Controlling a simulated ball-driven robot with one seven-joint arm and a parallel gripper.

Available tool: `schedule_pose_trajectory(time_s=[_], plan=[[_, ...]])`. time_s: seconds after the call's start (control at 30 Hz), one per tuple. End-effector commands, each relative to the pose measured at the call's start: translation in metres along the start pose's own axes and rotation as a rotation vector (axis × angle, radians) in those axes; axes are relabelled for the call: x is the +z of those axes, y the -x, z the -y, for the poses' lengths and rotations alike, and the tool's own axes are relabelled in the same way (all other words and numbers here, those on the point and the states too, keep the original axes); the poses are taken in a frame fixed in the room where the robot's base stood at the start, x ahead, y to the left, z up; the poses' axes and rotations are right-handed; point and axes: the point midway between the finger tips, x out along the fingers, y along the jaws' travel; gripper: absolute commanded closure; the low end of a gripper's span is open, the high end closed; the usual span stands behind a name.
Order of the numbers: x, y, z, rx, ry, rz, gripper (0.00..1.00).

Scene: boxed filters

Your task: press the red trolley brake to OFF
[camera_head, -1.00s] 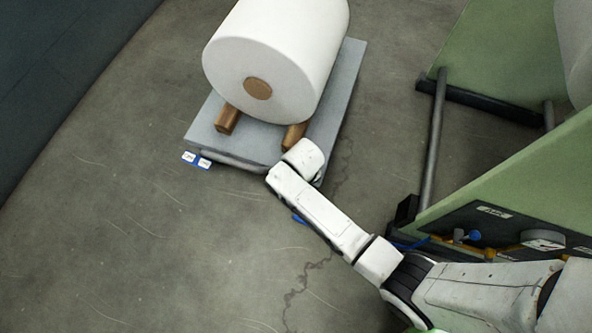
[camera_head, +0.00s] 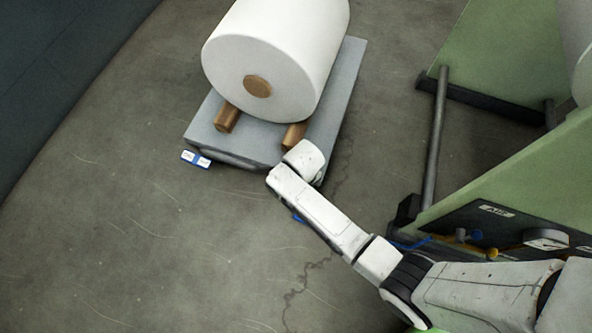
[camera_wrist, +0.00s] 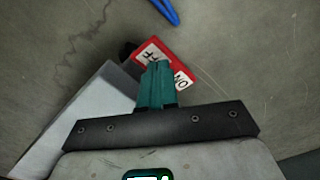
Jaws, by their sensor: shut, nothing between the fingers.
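The red trolley brake (camera_wrist: 173,60) shows in the wrist view as a small red plate with white labels. The right label reads ON; the left one is partly covered by my fingers. My gripper (camera_wrist: 157,66) is shut and empty, its teal fingertips over the brake's middle and left label. I cannot tell whether they touch it. The grey trolley (camera_head: 345,85) carries a large white roll (camera_head: 270,55) on wooden chocks. In the head view my arm hides the brake and fingers at the trolley's near right corner.
A blue plate with white labels (camera_head: 196,159) sits at the trolley's near left corner. A green machine (camera_head: 500,175) with a rail (camera_head: 435,140) stands to the right. A blue piece (camera_wrist: 165,11) shows at the wrist view's top. The floor in front is clear.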

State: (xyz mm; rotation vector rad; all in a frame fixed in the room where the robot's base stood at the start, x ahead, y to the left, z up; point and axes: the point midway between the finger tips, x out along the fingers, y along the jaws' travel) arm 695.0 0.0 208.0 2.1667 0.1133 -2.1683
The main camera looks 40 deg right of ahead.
Motion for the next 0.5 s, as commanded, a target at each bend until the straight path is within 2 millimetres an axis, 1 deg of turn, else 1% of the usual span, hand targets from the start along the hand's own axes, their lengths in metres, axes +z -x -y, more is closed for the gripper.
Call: schedule_pose_trajectory(time_s=[0.5], plan=[[-0.0003, -0.0074, 0.0001, 0.0, 0.0, -0.001, 1.0]])
